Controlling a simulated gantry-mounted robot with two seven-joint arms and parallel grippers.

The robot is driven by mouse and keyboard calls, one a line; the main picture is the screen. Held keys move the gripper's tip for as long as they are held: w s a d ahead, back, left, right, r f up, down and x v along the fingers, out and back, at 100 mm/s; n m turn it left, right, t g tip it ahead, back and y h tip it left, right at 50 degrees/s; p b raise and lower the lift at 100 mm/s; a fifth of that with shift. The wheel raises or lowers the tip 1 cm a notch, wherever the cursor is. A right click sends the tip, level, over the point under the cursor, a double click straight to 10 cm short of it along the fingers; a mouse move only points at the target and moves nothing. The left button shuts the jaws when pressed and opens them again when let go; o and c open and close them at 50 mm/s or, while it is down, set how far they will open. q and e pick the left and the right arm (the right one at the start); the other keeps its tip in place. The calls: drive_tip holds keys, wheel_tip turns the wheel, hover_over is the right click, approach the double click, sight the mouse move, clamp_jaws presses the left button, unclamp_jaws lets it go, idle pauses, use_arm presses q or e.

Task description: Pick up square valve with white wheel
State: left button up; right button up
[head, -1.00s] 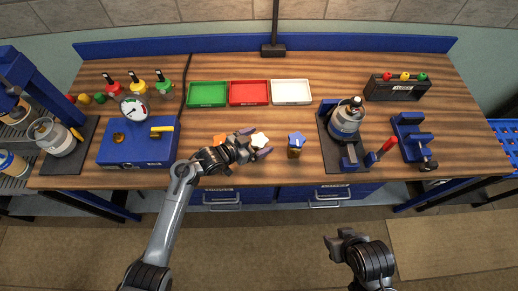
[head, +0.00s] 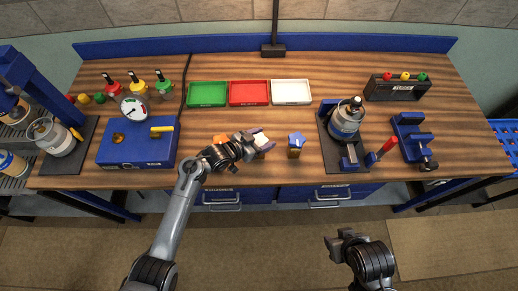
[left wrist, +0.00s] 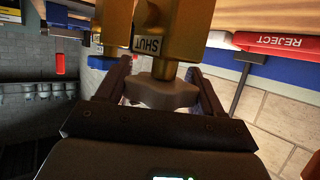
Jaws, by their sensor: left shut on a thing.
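The valve with the white wheel (head: 259,136) is at the front middle of the bench in the head view. My left gripper (head: 264,143) is around its wheel and shut on it. In the left wrist view, the pale wheel (left wrist: 162,94) sits between the two dark fingers, with the brass body (left wrist: 178,35) and its SHUT label beyond. Whether the valve is off the bench is unclear. My right gripper (head: 331,243) hangs in front of the bench, away from the valves, its fingers too unclear to judge.
A blue-wheeled valve (head: 296,139) stands just right; an orange-wheeled one (head: 220,138) is left, partly behind my arm. Green (head: 207,104), red (head: 249,104) and white (head: 291,103) trays lie behind. A gas burner (head: 346,118) stands right, a blue gauge box (head: 138,160) left.

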use_arm(q)
clamp_jaws()
drive_tip(key=shift+r, duration=0.1)
